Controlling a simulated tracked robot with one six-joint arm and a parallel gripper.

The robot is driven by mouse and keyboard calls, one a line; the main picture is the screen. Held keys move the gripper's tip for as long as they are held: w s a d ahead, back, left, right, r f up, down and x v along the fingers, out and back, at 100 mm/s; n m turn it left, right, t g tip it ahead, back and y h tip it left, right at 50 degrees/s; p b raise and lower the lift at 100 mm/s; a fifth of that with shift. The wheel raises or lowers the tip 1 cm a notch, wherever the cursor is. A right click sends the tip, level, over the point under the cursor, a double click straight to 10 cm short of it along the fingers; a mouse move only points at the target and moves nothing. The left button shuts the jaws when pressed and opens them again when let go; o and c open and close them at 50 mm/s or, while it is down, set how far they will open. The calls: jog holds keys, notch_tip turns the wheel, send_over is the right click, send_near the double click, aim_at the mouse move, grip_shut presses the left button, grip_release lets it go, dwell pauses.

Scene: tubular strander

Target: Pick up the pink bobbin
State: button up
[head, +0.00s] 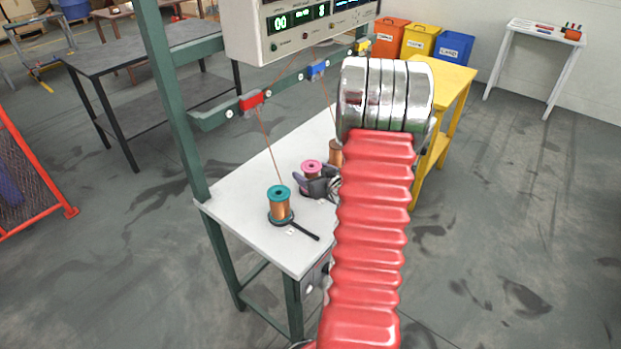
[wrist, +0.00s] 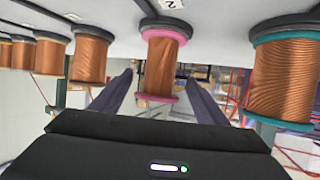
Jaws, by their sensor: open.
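The pink bobbin (head: 311,168), with pink flanges and copper wire, stands on the white table in the head view. It also shows in the wrist view (wrist: 160,62), which is upside down, between the two fingers of my gripper (wrist: 158,95). My gripper is open, with one finger on each side of the bobbin and gaps visible. In the head view my gripper (head: 318,184) is at the bobbin, and my red arm hides part of the table behind it.
A teal bobbin (head: 280,204) stands close by on the white table (head: 240,187). Several more copper bobbins (wrist: 90,55) stand in a row on the other side. A green frame post (head: 180,110) and a control box (head: 290,30) rise at the table's left and back.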

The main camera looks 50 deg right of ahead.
jog(key=shift+x, duration=2.6)
jog(key=shift+d, duration=0.1)
jog(key=shift+c, duration=0.6)
jog(key=c, duration=1.2)
